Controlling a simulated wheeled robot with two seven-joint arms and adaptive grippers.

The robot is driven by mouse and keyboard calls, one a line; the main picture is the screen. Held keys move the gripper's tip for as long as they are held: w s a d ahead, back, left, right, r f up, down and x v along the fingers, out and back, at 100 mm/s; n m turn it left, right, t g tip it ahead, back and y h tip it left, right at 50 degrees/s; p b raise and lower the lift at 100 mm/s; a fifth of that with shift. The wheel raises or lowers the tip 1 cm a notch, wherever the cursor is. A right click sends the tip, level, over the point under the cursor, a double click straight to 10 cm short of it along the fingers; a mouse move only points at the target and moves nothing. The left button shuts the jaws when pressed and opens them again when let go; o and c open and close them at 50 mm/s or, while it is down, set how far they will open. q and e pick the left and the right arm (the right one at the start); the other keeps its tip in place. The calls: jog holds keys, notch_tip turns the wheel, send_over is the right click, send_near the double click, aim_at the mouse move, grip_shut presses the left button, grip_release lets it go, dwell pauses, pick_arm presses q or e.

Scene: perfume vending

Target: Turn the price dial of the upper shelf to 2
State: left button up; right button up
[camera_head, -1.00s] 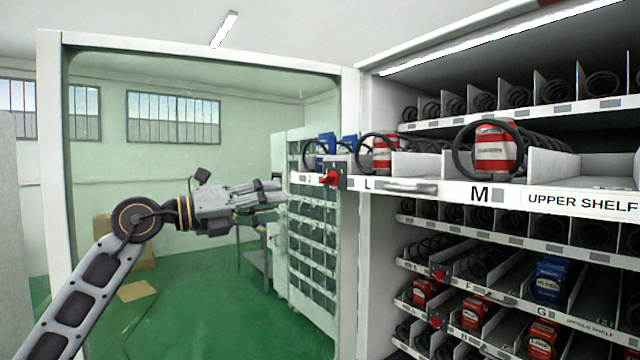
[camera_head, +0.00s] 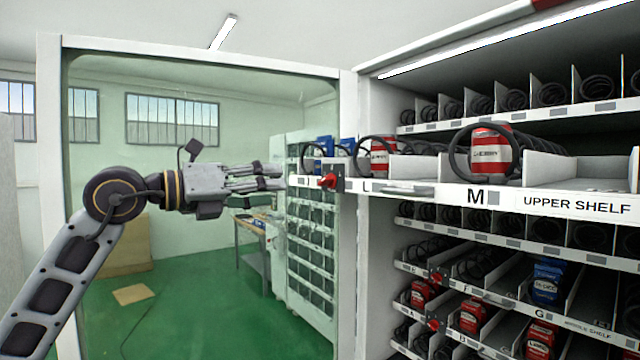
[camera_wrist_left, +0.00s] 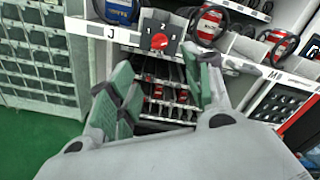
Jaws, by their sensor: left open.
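The upper shelf (camera_head: 577,203), with a printed label, is pulled out at the right. Its red price dial (camera_head: 328,181) sits on a dark plate at the left end of the shelf front, between the J and L labels. In the left wrist view the red dial (camera_wrist_left: 159,42) is ahead, with small numbers around it; its exact setting is too small to tell. My left gripper (camera_head: 277,178) is open and empty, just left of the dial and apart from it. Its spread fingers (camera_wrist_left: 166,78) show below the dial in the wrist view. My right gripper is not in view.
Lower shelves carry red boxes and a blue box (camera_head: 547,281). A glass door frame (camera_head: 50,150) stands open behind my left arm.

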aim_at(322, 183)
pick_arm(q)
jog(key=p+x, duration=0.3)
jog(key=x, duration=1)
jog(key=shift+p, duration=0.3)
jog(key=c, duration=1)
